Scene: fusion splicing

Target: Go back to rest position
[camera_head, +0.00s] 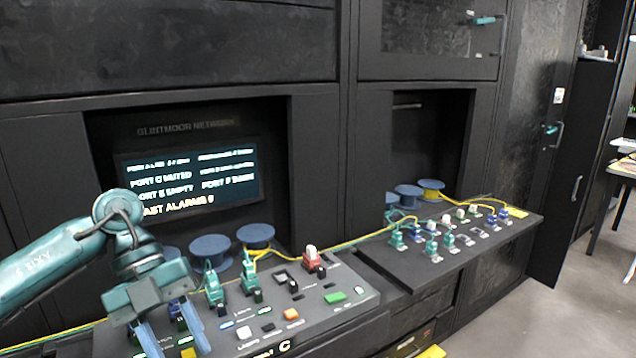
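My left arm comes in from the left, teal with a round joint. My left gripper (179,348) points down over the left end of the near console (330,326). Its two blue fingers are spread apart with a gap between them. A dark blue connector and a small yellow patch show behind and between the fingers, and I see nothing clamped. My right gripper is not in view.
The near console carries teal connectors (248,276), a red block (312,262) and coloured buttons. Blue spools (255,234) and a yellow cable (350,243) lie behind. A second console (400,262) stands to the right. A screen (190,182) is at the back. Open floor (545,325) is at lower right.

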